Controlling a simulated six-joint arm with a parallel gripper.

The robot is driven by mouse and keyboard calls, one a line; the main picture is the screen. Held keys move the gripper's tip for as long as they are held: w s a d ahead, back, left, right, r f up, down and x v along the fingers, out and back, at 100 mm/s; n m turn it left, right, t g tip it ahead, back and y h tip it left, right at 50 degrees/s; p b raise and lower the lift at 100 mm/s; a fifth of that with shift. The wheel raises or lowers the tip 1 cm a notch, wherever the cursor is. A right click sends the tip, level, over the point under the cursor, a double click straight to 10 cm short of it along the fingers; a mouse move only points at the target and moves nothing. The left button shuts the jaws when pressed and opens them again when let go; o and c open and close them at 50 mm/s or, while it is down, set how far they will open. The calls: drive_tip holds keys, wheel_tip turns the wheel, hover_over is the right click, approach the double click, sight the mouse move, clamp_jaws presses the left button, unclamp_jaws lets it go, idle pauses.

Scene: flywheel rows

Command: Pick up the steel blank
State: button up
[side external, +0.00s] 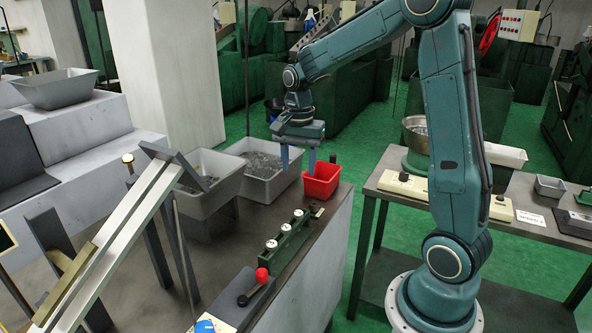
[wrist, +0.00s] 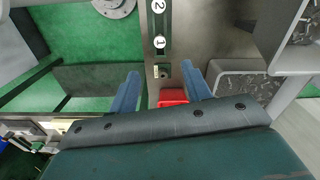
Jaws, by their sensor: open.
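My gripper (side external: 298,166) is open, with its two blue fingers pointing down above the table near the red bin (side external: 322,181). In the wrist view its fingers (wrist: 161,72) stand apart with nothing held between them. The red bin (wrist: 172,96) shows partly between the fingers there, cut off by the gripper body. I cannot single out a steel blank. Small grey metallic pieces (side external: 262,163) lie in the grey bin (side external: 272,190) to the left of the gripper. A small fitting (wrist: 162,71) lies between the fingertips in the wrist view, too small to identify.
A green block with several numbered white discs (side external: 288,240) runs along the table edge, with a red-knobbed lever (side external: 262,275) at its near end. Another grey bin (side external: 210,190) stands left. A sloping metal rail (side external: 125,235) rises at front left. A side bench (side external: 520,215) stands right.

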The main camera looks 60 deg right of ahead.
hover_over(299, 212)
wheel_tip(299, 212, down, 8)
drive_tip(key=shift+a+r, duration=0.15)
drive_tip(key=shift+r, duration=0.05)
drive_tip(key=shift+f, duration=0.15)
drive_tip(key=shift+f, duration=2.5)
drive_tip(key=shift+c, duration=0.4)
drive_tip(key=c, duration=0.9)
